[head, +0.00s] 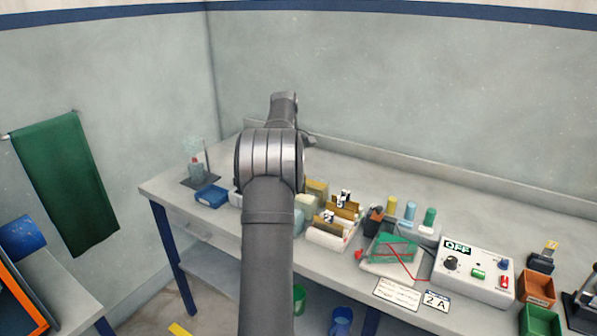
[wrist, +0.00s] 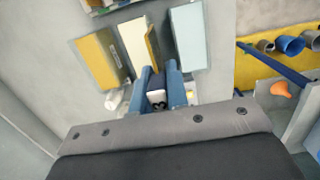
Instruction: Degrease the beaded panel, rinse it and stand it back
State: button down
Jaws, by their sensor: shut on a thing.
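In the wrist view my gripper (wrist: 159,76) has its two blue fingers shut on a tagged holder (wrist: 157,97), black and white with a numeral that looks like 3. A gold panel (wrist: 153,47) shows just beyond the fingers, at the right side of the cream tank (wrist: 132,46); it appears to belong to the held piece. Whether it is inside or above the tank I cannot tell, and no beads are discernible. A yellow-filled tank (wrist: 94,60) is to the left and a pale blue tank (wrist: 189,40) to the right. In the head view my arm hides the gripper.
In the head view, a rack with tagged gold panels (head: 347,212) stands right of the tanks. Further right are colored bottles (head: 391,206), a green board with red wire (head: 390,250) and a control box marked OFF (head: 470,270). The bench's back strip is clear.

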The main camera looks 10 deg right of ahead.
jog(key=s+a, duration=0.1)
jog(key=s+a+r, duration=0.1)
jog(key=s+a, duration=0.1)
jog(key=s, duration=0.1)
jog(key=shift+a+r, duration=0.2)
jog(key=shift+r, duration=0.15)
jog(key=shift+f, duration=0.2)
jog(key=shift+f, duration=5.75)
jog(key=shift+f, duration=0.1)
notch_tip(320, 180, up, 8)
jog(key=shift+r, duration=0.25)
dwell(0.6)
